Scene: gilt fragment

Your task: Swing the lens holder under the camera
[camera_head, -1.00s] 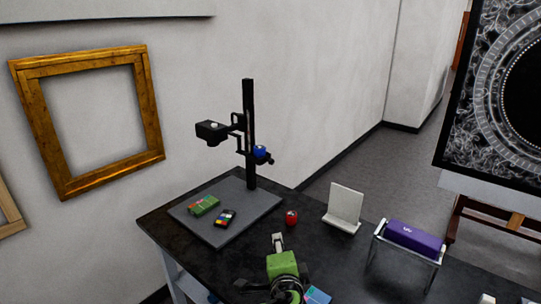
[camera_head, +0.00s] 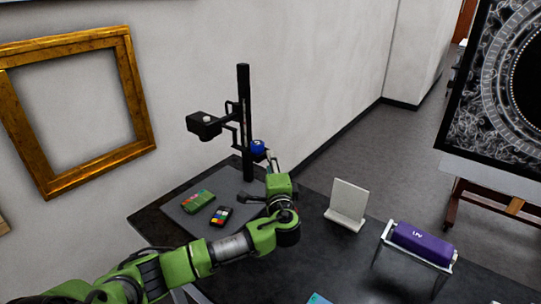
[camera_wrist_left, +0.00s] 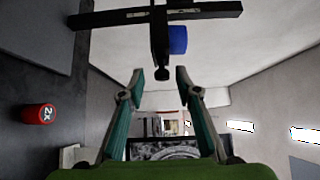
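A black camera (camera_head: 204,124) hangs on the black column (camera_head: 244,110) of a copy stand. Below it, a black lens holder with a blue knob (camera_head: 257,147) is on the column and points right, away from the camera. My left gripper (camera_head: 272,164) is at the holder's free end. In the left wrist view the fingers (camera_wrist_left: 162,75) are open on either side of the holder's dark arm (camera_wrist_left: 159,40), with gaps visible; the blue knob (camera_wrist_left: 178,39) is just beyond. Contact cannot be told. My right gripper is not in view.
A red cylinder marked 2x (camera_wrist_left: 39,113) is near the gripper. A white stand (camera_head: 347,203) and purple roll (camera_head: 421,241) stand to the right.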

